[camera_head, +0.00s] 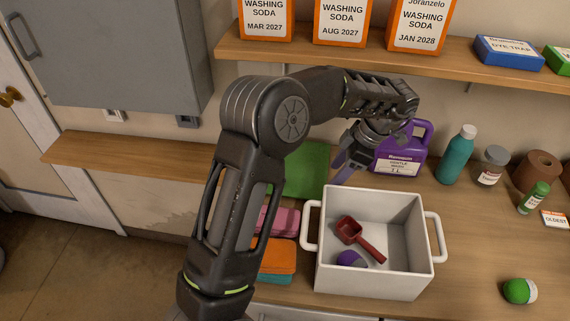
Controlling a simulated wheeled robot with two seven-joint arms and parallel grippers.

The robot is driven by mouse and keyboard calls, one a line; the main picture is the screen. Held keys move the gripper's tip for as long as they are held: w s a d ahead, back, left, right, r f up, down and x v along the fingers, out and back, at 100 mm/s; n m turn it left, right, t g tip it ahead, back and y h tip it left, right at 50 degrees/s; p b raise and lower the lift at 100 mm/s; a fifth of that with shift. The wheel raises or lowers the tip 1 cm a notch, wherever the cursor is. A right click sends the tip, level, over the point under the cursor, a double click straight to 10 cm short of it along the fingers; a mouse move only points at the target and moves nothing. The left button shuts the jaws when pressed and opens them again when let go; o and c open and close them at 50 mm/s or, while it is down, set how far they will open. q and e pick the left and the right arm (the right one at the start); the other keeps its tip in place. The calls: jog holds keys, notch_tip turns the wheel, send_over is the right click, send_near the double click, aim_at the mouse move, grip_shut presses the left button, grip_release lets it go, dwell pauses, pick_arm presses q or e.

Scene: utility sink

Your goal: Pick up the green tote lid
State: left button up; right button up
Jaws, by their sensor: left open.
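The green tote lid (306,170) appears as a flat green panel on the wooden counter, behind the white tote. My left arm covers its left part. My left gripper (345,172) is open, with its fingers pointing down just right of the lid's right edge, in front of the purple jug. I cannot tell whether a finger touches the lid. My right gripper is not in view.
A white tote (375,282) holds a dark red scoop (350,231) and a purple ball (351,259). A purple jug (415,145) stands behind the gripper. Pink (278,221) and orange (277,257) items lie left of the tote. A teal bottle (457,157) stands right. A shelf (300,52) runs above.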

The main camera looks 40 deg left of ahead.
pick_arm(q)
jog(key=s+a, duration=0.1)
jog(key=a, duration=0.2)
jog(key=s+a+p, duration=0.1)
jog(key=s+a, duration=0.1)
jog(key=a, duration=0.2)
jog(key=s+a, duration=0.2)
jog(key=a, duration=0.1)
jog(key=shift+s+a, duration=0.25)
jog(key=shift+a, duration=0.1)
jog(key=shift+f, duration=0.1)
jog(key=p+x, duration=0.1)
jog(key=x, duration=0.4)
jog(key=shift+c, duration=0.4)
grip_shut()
dwell(0.3)
